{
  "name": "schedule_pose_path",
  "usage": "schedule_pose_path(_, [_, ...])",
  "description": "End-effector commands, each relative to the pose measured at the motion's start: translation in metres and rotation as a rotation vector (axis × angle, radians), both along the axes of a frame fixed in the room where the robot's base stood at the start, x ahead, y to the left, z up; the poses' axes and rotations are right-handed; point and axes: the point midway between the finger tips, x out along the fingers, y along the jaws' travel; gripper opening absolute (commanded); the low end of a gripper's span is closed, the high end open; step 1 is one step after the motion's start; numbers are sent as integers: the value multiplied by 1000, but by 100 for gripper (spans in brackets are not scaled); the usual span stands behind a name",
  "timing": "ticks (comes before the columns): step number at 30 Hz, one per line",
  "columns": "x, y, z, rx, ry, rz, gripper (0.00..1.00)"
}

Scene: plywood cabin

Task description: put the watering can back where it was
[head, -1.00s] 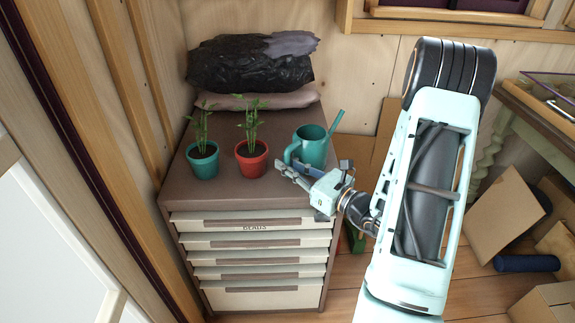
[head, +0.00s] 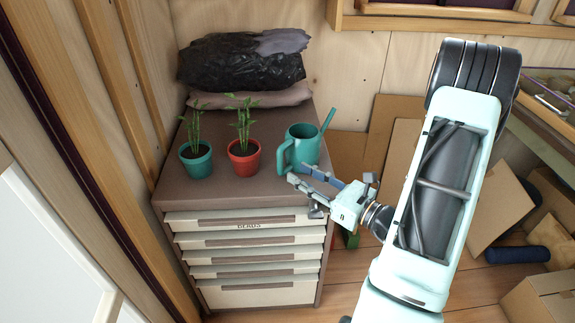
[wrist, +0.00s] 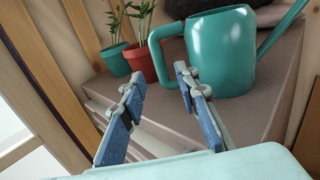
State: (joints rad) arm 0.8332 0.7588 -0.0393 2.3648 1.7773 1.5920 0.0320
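The teal watering can (head: 304,147) stands upright on the right part of the brown cabinet top (head: 235,188), its handle to the left and its spout pointing up to the right. In the wrist view the can (wrist: 221,50) is just beyond my gripper, with its handle toward the fingers. My gripper (head: 312,179) is open and empty at the front right edge of the cabinet top, in front of the can. The wrist view shows a wide gap between the two blue-padded fingers (wrist: 160,112), with nothing in it.
A teal pot (head: 197,165) and a red pot (head: 246,161) with green plants stand left of the can. A black bag (head: 243,66) lies on a pale sack (head: 252,98) at the back. Cardboard (head: 404,158) leans right of the cabinet. The front of the top is clear.

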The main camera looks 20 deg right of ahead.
Motion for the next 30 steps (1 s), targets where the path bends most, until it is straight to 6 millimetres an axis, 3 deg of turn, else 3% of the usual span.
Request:
schedule_pose_path(3, [-19,-11,1,1,1,-3,29])
schedule_pose_path(9, [-35,-19,0,0,1,0,29])
schedule_pose_path(26, [-36,-19,0,-4,1,5,29])
schedule_pose_path(30, [-34,-8,-1,-63,22,87,29])
